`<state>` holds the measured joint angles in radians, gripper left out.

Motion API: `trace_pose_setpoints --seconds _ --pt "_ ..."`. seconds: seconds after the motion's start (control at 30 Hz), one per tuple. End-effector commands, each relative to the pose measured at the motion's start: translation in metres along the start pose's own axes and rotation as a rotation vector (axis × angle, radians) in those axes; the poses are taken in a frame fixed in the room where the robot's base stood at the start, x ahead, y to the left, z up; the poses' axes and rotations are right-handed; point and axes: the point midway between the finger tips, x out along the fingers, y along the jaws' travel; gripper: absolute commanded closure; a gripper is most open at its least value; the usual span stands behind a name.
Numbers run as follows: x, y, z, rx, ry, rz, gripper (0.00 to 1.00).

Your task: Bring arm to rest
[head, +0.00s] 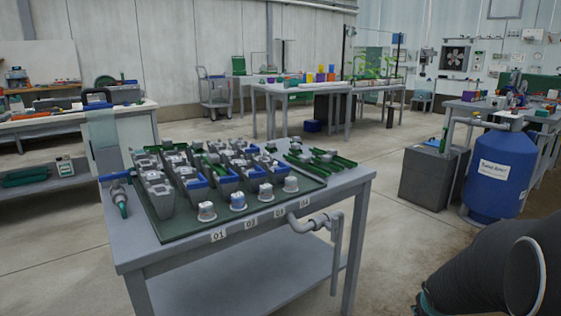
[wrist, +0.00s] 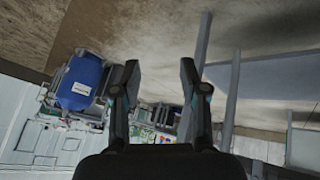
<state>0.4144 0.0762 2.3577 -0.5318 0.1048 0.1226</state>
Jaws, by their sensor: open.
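My gripper (wrist: 158,82) shows in the wrist view with its two dark fingers spread apart and nothing between them. The wrist view is turned over, with the floor at the top and the wall equipment at the lower left. In the head view a dark part of my arm (head: 480,265) fills the lower right corner; the fingers do not show there. The gripper touches nothing that I can see.
A grey skid table (head: 340,185) with a green tray (head: 165,230) of grey units stands left of my arm. A pipe (head: 335,245) sticks out at its front. A blue tank (head: 497,165) and a grey box (head: 433,172) stand at right. Floor (head: 385,235) between them is clear.

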Motion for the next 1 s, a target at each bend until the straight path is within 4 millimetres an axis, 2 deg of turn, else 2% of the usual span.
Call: trace_pose_setpoints --seconds 0.03,0.2,0.5,0.63,0.8,1.0 --pt "-0.019 -0.004 0.008 0.016 -0.045 0.008 0.56" --pt "-0.078 -0.029 0.044 0.076 -0.205 -0.016 0.56" --pt "-0.178 -0.090 0.088 0.127 -0.315 -0.152 0.56" --pt "-0.213 -0.112 0.096 0.128 -0.280 -0.213 0.56" --pt "-0.248 -0.128 0.092 0.100 -0.156 -0.258 0.56" --pt "-0.272 -0.135 0.087 0.061 -0.063 -0.280 0.56"
